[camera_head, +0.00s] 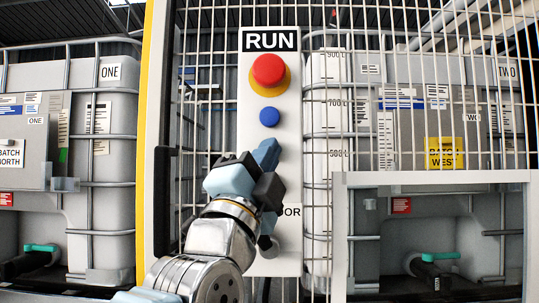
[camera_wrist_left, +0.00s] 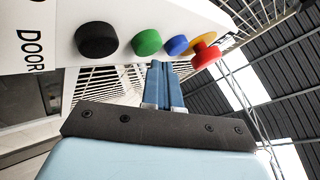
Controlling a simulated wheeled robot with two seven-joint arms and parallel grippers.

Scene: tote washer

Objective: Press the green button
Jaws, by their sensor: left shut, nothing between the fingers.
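The green button (camera_wrist_left: 147,42) shows in the left wrist view on a white panel, between a black button (camera_wrist_left: 97,39) and a blue button (camera_wrist_left: 177,45). In the head view the panel (camera_head: 290,165) stands upright under a RUN label, and my left gripper hides the green button. My left gripper (camera_head: 268,150) is shut and empty, in front of the panel below the blue button (camera_head: 269,116). In the wrist view its fingertips (camera_wrist_left: 159,64) appear close to the green and blue buttons. I cannot tell whether they touch. My right gripper is out of view.
A red mushroom button (camera_head: 268,70) on a yellow collar sits above the blue one.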

